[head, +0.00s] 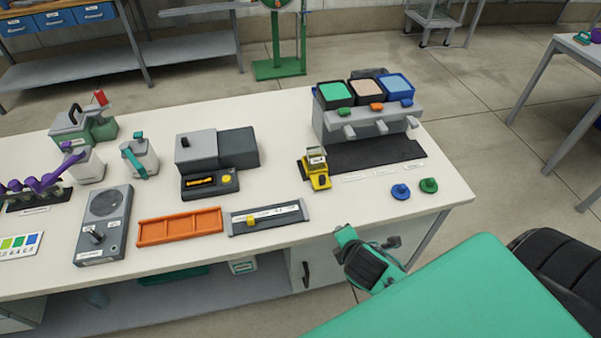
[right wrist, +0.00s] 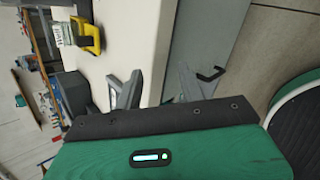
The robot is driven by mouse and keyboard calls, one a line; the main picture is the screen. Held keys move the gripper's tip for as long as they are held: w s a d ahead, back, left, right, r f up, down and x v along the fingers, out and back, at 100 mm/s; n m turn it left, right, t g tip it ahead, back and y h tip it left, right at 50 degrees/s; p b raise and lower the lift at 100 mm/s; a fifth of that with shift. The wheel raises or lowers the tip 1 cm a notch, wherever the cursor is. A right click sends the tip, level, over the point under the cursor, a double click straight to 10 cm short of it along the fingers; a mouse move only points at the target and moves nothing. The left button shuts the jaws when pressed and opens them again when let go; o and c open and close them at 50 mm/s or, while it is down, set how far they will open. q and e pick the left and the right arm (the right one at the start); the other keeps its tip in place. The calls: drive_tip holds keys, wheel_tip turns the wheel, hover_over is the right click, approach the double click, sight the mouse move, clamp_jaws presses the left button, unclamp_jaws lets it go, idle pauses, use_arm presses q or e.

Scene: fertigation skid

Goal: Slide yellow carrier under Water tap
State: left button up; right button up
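The yellow carrier (head: 319,181) holds a small clear container with a white label. It stands at the left end of a dark strip (head: 372,154) in front of the dispenser. The dispenser (head: 368,122) has three grey spouts under green, orange and blue handles. Its labels are too small to read, so I cannot tell which tap is Water. My right gripper (head: 368,243) is open and empty near the table's front edge, apart from the carrier. In the right wrist view, its fingers (right wrist: 156,90) are spread and the carrier (right wrist: 87,38) lies beyond them. My left gripper is not in view.
Blue (head: 401,191) and green (head: 428,186) knobs stand on the table right of the carrier. A grey slider unit (head: 290,222) and an orange tray (head: 180,227) lie to the left. The tabletop between the carrier and front edge is clear.

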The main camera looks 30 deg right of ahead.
sight(323, 179)
drive_tip(key=w+r+n+t, duration=0.1)
drive_tip(key=w+r+n, duration=0.1)
drive_tip(key=n, duration=0.2)
drive_tip(key=w+d+r+n+t, duration=0.1)
drive_tip(key=w+r+n+t, duration=0.1)
drive_tip(key=n, duration=0.3)
drive_tip(key=w+r+n+t, duration=0.1)
drive_tip(key=w+r+n, duration=0.1)
drive_tip(key=w+n, duration=0.1)
drive_tip(key=shift+d+r+n, duration=0.25)
drive_tip(key=shift+r+n, duration=0.15)
drive_tip(key=shift+n, duration=0.3)
drive_tip(key=shift+n+t, duration=0.3)
drive_tip(key=shift+n, duration=0.4)
drive_tip(key=x, duration=0.9)
drive_tip(key=p+x, duration=0.1)
drive_tip(key=x, duration=0.4)
drive_tip(key=shift+w+r, duration=0.2)
drive_tip(key=shift+r, duration=0.15)
clamp_jaws()
